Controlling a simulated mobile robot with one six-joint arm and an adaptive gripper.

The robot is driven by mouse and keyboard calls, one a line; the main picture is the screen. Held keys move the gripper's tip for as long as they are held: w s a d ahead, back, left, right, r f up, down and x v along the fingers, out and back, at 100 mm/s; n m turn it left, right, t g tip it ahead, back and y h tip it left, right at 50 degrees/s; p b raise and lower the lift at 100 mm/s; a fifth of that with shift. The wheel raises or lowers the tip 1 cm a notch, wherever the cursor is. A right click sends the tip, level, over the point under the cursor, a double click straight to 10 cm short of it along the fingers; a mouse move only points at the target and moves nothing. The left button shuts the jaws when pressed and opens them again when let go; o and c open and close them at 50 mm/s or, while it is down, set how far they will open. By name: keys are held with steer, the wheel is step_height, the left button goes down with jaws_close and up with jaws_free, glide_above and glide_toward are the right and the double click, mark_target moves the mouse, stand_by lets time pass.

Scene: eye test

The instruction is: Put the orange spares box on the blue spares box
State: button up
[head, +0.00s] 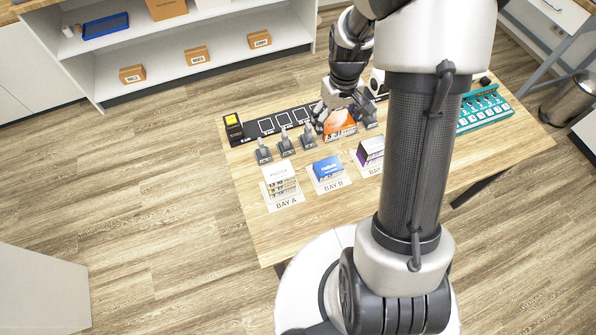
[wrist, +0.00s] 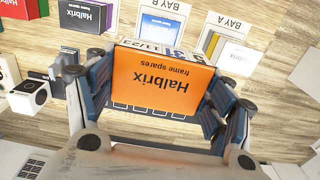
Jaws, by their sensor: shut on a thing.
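The orange spares box (head: 341,124), marked Halbrix frame spares, is between the fingers of my gripper (head: 334,103). In the wrist view the orange box (wrist: 160,88) fills the middle, with the gripper's fingers (wrist: 163,82) against its two sides. My gripper is shut on it. I cannot tell how far it is above the table. The blue spares box (head: 327,168) rests on the BAY B mat, nearer the robot's base than the orange box. The blue box (wrist: 158,25) also shows at the top of the wrist view, apart from the orange box. Its top looks bare.
Several grey stands (head: 285,143) line a black strip (head: 262,127) behind. A teal rack (head: 484,111) is at the right.

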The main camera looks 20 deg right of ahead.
mark_target(328, 166)
step_height(328, 166, down, 20)
steer(key=b, duration=0.4)
steer(key=shift+d, duration=0.15)
steer(key=shift+f+b, duration=0.2)
steer(key=shift+b, duration=0.2)
steer(key=o, duration=1.1)
